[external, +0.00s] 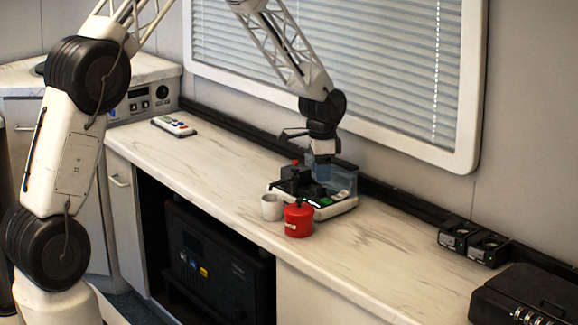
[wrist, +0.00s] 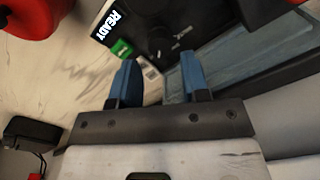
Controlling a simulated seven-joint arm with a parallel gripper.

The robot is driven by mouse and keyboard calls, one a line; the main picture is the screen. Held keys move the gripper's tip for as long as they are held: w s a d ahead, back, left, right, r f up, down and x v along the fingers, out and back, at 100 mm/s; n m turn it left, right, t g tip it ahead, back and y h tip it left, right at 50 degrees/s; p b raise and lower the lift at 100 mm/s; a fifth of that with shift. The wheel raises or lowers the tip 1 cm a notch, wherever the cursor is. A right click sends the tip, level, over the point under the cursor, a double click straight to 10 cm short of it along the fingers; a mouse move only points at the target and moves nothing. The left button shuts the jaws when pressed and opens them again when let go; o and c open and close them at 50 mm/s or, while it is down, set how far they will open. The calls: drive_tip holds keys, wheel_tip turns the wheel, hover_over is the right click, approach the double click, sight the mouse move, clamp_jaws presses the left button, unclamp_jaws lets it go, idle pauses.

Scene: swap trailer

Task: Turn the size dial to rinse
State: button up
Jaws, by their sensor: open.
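The small coffee machine (external: 340,205) stands on the counter against the back wall, with a clear blue-tinted tank. In the wrist view its black top panel (wrist: 135,18) carries a lit READY sign and a green patch. A dark round knob (wrist: 160,42), which looks like the size dial, sits on that panel beyond my fingertips; its setting is too dark to read. My gripper (wrist: 162,68) has two blue fingers, apart and with nothing between them. In the external view my gripper (external: 321,174) is right over the machine and hides part of it.
A red pot (external: 298,220) and a white cup (external: 271,207) stand in front of the machine. A remote (external: 174,126) lies at the left. Two small black devices (external: 472,243) and a black case (external: 525,300) are at the right. The counter between is clear.

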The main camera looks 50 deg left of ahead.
sight(321, 186)
drive_tip(key=shift+f, duration=2.2)
drive_tip(key=c, duration=0.6)
drive_tip(key=shift+n, duration=0.3)
drive_tip(key=n, duration=0.8)
drive_tip(key=shift+n, duration=0.3)
